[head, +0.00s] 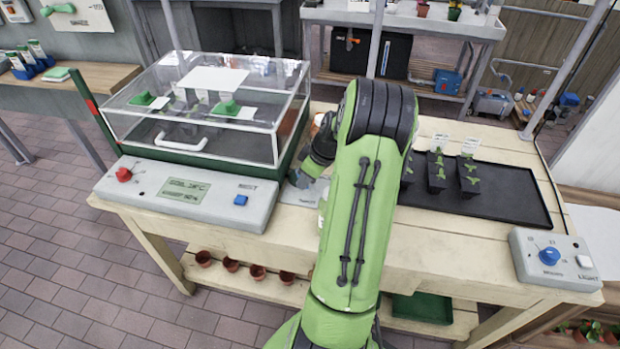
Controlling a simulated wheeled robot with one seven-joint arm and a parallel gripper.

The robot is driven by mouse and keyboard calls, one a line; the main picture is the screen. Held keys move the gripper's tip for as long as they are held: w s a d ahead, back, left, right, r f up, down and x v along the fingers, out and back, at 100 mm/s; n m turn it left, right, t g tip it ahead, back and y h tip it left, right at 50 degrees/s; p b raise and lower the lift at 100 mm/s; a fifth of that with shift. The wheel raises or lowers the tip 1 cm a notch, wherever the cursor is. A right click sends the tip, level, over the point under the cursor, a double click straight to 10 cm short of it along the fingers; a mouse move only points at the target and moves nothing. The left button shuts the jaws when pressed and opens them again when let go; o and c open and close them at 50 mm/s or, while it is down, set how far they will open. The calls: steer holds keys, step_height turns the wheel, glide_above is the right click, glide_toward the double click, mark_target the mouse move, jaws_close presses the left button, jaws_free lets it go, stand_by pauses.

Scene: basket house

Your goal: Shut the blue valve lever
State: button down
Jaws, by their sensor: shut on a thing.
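I cannot make out a blue valve lever for certain; my green arm covers part of the bench. My gripper (301,179) is partly seen low at the right end of the clear-lidded propagator (215,110), just left of my arm. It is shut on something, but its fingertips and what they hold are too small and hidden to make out. A white sheet or plate shows beside it on the bench, partly behind my arm.
The wooden bench (430,240) carries a control panel (185,192) with a red knob and blue button, a black tray (500,195) of seedling pots, and a box with a blue knob (549,256). Behind stand a dark tank (372,52) and blue equipment (446,82).

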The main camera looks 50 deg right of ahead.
steer(key=shift+w+a, duration=0.1)
steer(key=c, duration=1)
jaws_free()
steer(key=p+v, duration=0.4)
steer(key=v, duration=1.1)
steer(key=shift+s+r, duration=0.25)
steer(key=shift+r, duration=0.1)
